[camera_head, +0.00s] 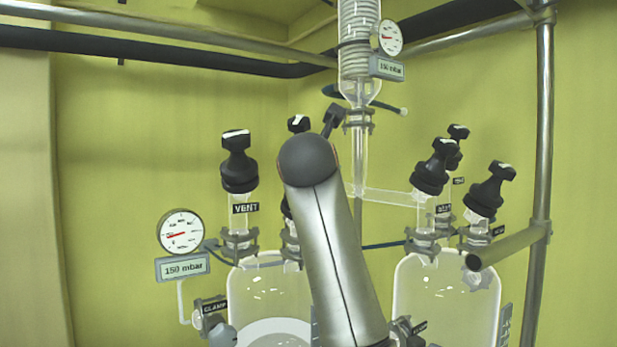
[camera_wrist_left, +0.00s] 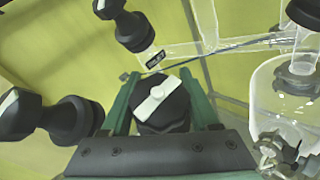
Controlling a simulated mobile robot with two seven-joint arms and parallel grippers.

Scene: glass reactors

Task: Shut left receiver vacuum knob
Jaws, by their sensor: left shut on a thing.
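In the left wrist view, the two green fingers of my left gripper (camera_wrist_left: 163,112) are on either side of a black knob (camera_wrist_left: 174,112) with a white pointer bar and are shut on it. The bar lies slanted across the knob's top. No label shows on this knob. In the head view my arm rises in front of the left receiver (camera_head: 262,284), and the gripper and its held knob cannot be made out. The VENT knob (camera_head: 238,160) stands upright on that receiver's left neck. My right gripper is not in view.
A gauge (camera_head: 181,232) with a 150 mbar display (camera_head: 182,267) is left of the receiver. The right receiver (camera_head: 447,290) carries several black knobs (camera_head: 434,167). A glass column (camera_head: 359,60) and metal frame pipes (camera_head: 541,130) stand close by. Another knob (camera_wrist_left: 45,118) sits left of the fingers.

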